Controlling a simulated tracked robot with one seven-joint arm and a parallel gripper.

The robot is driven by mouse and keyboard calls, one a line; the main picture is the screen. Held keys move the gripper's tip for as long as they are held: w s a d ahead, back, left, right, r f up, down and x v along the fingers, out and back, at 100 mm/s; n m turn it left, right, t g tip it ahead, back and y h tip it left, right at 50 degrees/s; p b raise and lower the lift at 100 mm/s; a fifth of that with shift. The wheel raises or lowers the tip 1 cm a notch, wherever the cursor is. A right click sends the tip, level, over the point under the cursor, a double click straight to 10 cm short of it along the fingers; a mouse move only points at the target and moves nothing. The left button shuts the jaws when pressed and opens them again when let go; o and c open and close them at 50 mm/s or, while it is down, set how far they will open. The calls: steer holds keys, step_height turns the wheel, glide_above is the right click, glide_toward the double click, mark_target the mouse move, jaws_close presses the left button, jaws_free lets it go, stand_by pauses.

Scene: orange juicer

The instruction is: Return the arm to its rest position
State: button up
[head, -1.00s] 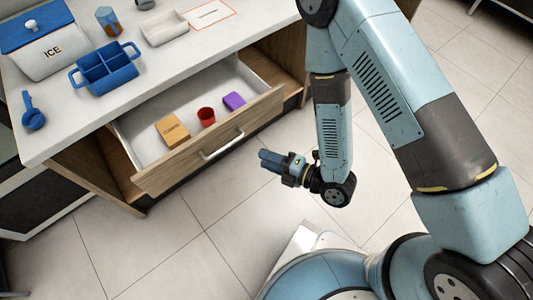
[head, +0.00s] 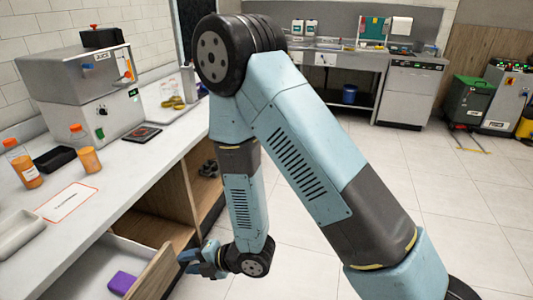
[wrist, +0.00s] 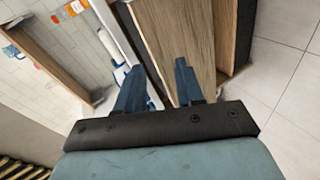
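My arm hangs folded in front of me, with its forearm pointing down in the head view. My gripper (head: 190,262) is at the lower left there, close beside the wooden front of the open drawer (head: 150,275). In the wrist view my gripper (wrist: 158,68) shows two blue fingers standing apart with nothing between them. A wooden panel (wrist: 178,35) lies beyond the fingertips. I cannot tell whether the fingers touch it.
A purple block (head: 121,283) lies in the drawer. The counter holds a juicer (head: 95,95), orange bottles (head: 88,158), a black tray (head: 58,158) and a red-bordered card (head: 66,202). Open tiled floor (head: 460,200) lies to the right. A sink counter and bins stand at the back.

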steer(key=w+d+r+m+t+h, duration=0.6)
steer(key=w+d+r+m, duration=0.5)
steer(key=w+d+r, duration=0.65)
steer(key=s+d+r+m+h, duration=0.1)
steer(key=d+r+m+h, duration=0.4)
steer(key=d+r+m, duration=0.7)
steer(key=s+d+r+m+g+h, duration=0.1)
steer(key=s+d+r+m, duration=0.3)
steer(key=s+d, duration=0.3)
steer(key=s+d+r+m+g, duration=0.1)
steer(key=s+d+r+m, duration=0.3)
steer(key=s+d, duration=0.3)
steer(key=s+r, duration=0.1)
steer(key=s, duration=0.3)
steer(key=shift+s+d+m+h, duration=0.3)
steer(key=shift+h, duration=0.1)
steer(key=shift+a, duration=0.1)
